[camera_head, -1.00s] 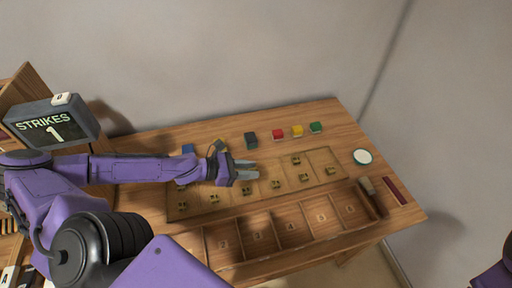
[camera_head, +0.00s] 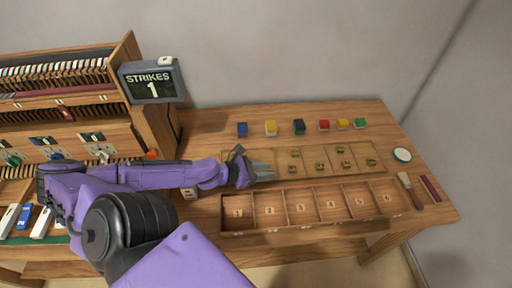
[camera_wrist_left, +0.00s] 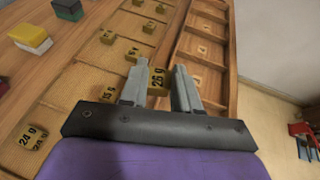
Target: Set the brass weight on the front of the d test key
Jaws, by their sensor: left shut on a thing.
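A brass weight marked 26 g (camera_wrist_left: 157,80) sits between the two fingers of my left gripper (camera_wrist_left: 160,88) in the left wrist view. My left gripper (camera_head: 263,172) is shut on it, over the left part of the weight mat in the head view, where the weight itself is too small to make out. Other brass weights (camera_head: 320,166) stand on the mat (camera_head: 335,155). The key bed with white and blue test keys (camera_head: 42,221) is at the far left, partly behind my left arm. I cannot tell which key is d. My right gripper is out of view.
A wooden tray with numbered compartments (camera_head: 300,230) lies in front of the mat. Coloured blocks (camera_head: 299,127) line the back. A display reading STRIKES 1 (camera_head: 151,83) stands beside the piano action (camera_head: 60,80). A brush (camera_head: 408,188) and round white dish (camera_head: 402,155) are at right.

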